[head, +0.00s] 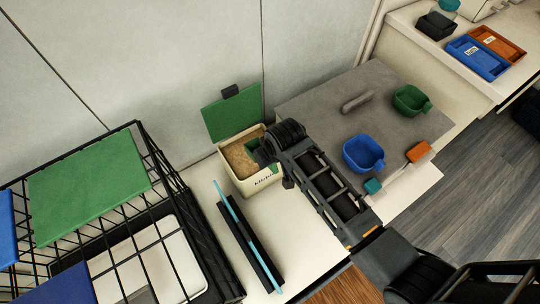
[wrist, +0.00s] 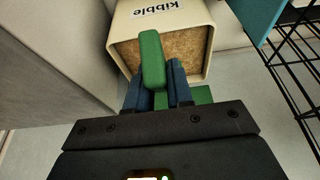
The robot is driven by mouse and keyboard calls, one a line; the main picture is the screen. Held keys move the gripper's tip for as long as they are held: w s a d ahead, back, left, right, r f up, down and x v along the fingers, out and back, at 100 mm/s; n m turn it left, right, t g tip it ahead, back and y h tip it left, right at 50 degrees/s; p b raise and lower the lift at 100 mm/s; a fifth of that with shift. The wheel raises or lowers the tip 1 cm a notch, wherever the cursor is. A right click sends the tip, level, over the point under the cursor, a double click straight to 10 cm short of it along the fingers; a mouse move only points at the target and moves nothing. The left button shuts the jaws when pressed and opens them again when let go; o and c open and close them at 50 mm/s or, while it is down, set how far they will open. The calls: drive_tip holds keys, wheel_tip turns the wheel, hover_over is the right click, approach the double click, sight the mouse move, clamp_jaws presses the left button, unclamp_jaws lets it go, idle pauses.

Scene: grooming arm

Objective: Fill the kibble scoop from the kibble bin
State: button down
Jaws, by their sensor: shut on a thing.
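The kibble bin (head: 262,184) is a cream open-topped box in the head view, with tan kibble (head: 238,158) inside. Its green lid (head: 231,114) stands open at the back. My gripper (head: 263,156) is over the bin's right side. In the wrist view, my gripper (wrist: 157,88) has its blue fingers shut on the green kibble scoop (wrist: 152,58). The scoop shows over the kibble (wrist: 185,45), within the outline of the bin (wrist: 208,30). I cannot tell whether it touches the kibble or holds any. My gripper partly hides the scoop in the head view.
A black wire crate (head: 150,180) with a green panel stands at the left. A grey mat (head: 320,105) at the right holds a blue bowl (head: 364,153) and a green bowl (head: 411,100).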

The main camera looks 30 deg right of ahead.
drive_tip(key=shift+w+f+g, duration=0.15)
drive_tip(key=shift+w+g, duration=0.45)
drive_tip(key=shift+w+f+g, duration=0.15)
drive_tip(key=shift+w+g, duration=0.4)
drive_tip(key=shift+g, duration=0.05)
drive_tip(key=shift+w+g, duration=0.3)
drive_tip(key=shift+g, duration=0.1)
drive_tip(key=shift+f+b, duration=0.5)
drive_tip(key=shift+f, duration=0.2)
drive_tip(key=w+f+b, duration=0.1)
drive_tip(key=f+b, duration=0.2)
drive_tip(key=w+f+b, duration=0.1)
drive_tip(key=f+b, duration=0.1)
drive_tip(key=shift+w+f, duration=0.15)
drive_tip(key=shift+w, duration=0.15)
drive_tip(key=shift+s, duration=0.15)
drive_tip(key=shift+s+r+t+p, duration=0.35)
drive_tip(key=shift+s+t+p, duration=0.45)
drive_tip(key=shift+t+p, duration=0.25)
drive_tip(key=shift+s+t, duration=0.2)
drive_tip(key=shift+t, duration=0.15)
drive_tip(key=shift+s, duration=0.1)
